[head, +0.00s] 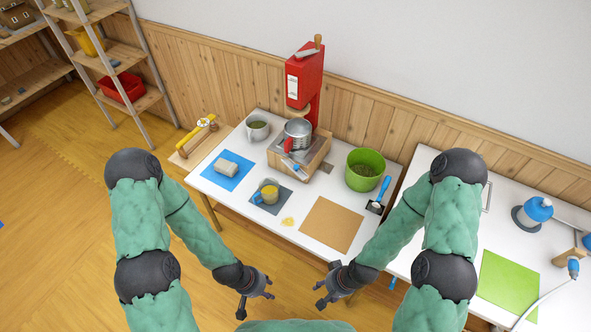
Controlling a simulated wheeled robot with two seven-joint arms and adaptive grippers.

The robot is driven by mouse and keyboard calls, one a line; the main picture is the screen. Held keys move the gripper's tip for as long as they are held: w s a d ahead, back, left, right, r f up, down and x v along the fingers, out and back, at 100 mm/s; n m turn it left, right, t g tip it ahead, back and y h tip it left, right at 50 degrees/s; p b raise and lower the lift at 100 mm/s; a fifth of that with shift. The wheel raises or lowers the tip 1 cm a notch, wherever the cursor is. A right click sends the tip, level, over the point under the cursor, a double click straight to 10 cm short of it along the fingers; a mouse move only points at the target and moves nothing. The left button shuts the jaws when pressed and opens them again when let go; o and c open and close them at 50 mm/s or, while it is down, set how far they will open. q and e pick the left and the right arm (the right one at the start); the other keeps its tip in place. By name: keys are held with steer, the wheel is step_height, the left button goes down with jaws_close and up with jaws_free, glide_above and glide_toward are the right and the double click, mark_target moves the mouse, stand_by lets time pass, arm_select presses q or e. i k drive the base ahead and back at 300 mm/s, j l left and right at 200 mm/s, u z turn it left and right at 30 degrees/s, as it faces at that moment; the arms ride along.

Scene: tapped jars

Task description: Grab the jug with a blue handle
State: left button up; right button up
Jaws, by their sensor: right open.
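A small jug (268,192) with a blue handle (258,199) and yellow contents stands upright on a dark mat (283,205) on the white table. Its handle points toward the lower left. My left gripper (257,302) is in front of the table, below the jug in the picture. It looks open and empty. My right gripper (322,296) is open and empty, also in front of the table edge, further right. Neither gripper touches the jug.
A wrapped block on a blue mat (239,177), a grey pot (257,130), a red dispenser stand (306,82) with a metal can (297,132), a green bucket (366,169) and a blue-handled scoop (379,197) surround it. A brown mat (331,225) lies bare at right.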

mark_target(268, 187)
steer(key=i+j+u, duration=0.1)
steer(key=u, duration=0.3)
steer(key=i+u, duration=0.45)
steer(key=i+l+u, duration=0.1)
steer(key=u, duration=0.3)
